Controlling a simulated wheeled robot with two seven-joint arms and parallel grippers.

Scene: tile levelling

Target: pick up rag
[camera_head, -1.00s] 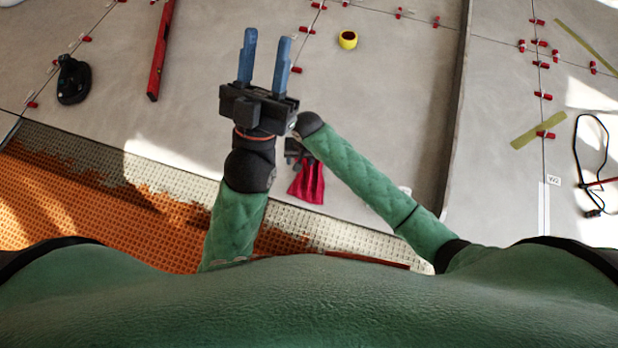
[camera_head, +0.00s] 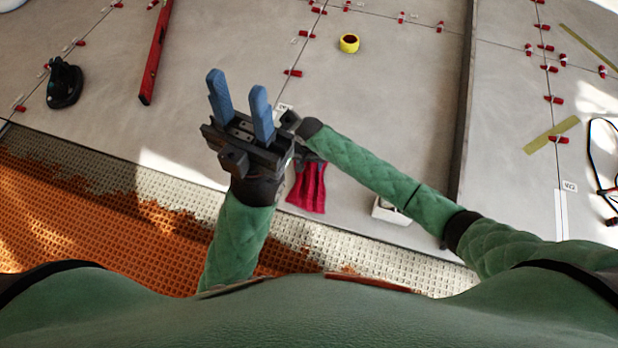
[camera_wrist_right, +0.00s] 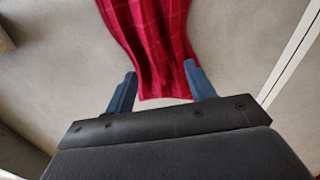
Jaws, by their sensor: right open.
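The rag (camera_head: 309,188) is dark red with a checked pattern. It lies on the grey tiles by their near edge, and its upper end is hidden by my arms in the head view. In the right wrist view the rag (camera_wrist_right: 155,35) runs from the top edge down to between the fingertips of my right gripper (camera_wrist_right: 160,75). That gripper is open; I cannot tell whether it touches the rag. In the head view it is mostly hidden behind my left gripper. My left gripper (camera_head: 237,88) is open and empty, its blue fingers apart, up and left of the rag.
A white container (camera_head: 390,213) stands partly under my right forearm. A yellow tape roll (camera_head: 349,43), a red level (camera_head: 154,55) and a black suction tool (camera_head: 64,84) lie on the tiles. Orange matting (camera_head: 90,215) lies at the near left. Red clips line the joints.

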